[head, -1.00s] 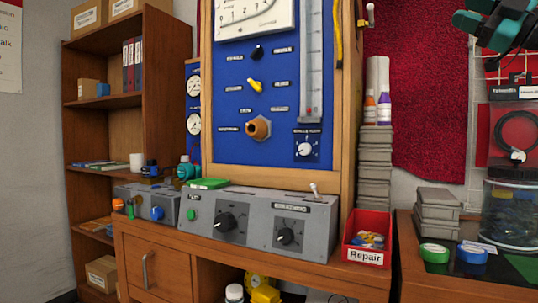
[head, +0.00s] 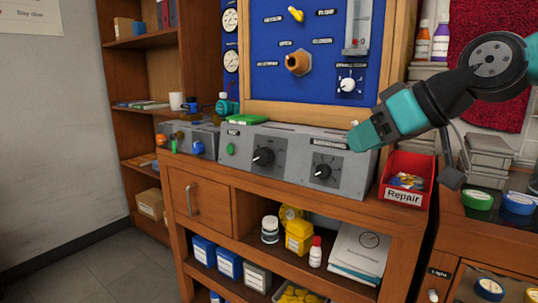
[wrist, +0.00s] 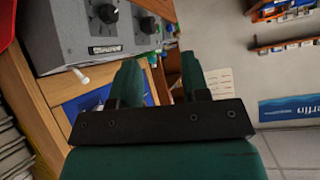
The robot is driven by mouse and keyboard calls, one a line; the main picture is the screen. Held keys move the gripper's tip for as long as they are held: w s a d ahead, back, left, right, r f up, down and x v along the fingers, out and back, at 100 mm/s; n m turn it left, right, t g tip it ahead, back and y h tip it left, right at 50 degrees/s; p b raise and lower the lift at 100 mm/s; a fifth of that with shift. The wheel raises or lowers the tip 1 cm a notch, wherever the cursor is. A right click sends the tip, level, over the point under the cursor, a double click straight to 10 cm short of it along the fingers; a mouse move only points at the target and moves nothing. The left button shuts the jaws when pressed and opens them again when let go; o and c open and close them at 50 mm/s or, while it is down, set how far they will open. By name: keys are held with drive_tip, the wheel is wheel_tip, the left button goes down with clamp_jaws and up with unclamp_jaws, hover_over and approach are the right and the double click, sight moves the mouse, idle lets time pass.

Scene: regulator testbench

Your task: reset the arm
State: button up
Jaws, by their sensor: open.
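My gripper (head: 362,138) shows in the head view as a teal and black end of my arm, in front of the right end of the grey control box (head: 290,150). In the wrist view, my gripper (wrist: 158,72) has its two green fingers apart with nothing held between them. The arm (head: 440,105) reaches in from the upper right and is bent. The control box also shows in the wrist view (wrist: 70,30), with black knobs and a white toggle lever (wrist: 80,76).
A red Repair bin (head: 405,180) stands right of the box on the wooden bench (head: 330,198). The blue panel (head: 275,50) rises behind. A side table with tape rolls (head: 477,199) is at right. Open floor (head: 95,260) lies at lower left.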

drive_tip(key=s+f+g+h+p, duration=0.15)
drive_tip(key=s+f+g, duration=0.25)
drive_tip(key=s+f, duration=0.5)
drive_tip(key=s+f+g+h, duration=0.25)
drive_tip(key=s+f, duration=0.35)
drive_tip(key=s, duration=0.7)
wheel_tip(320, 180, up, 20)
drive_tip(key=a+p, duration=0.1)
drive_tip(key=p, duration=1.8)
drive_tip(key=shift+w+r+m+g+p, duration=0.2)
drive_tip(key=shift+m+g+p, duration=0.1)
drive_tip(key=shift+m+g, duration=0.1)
drive_tip(key=shift+f, duration=0.1)
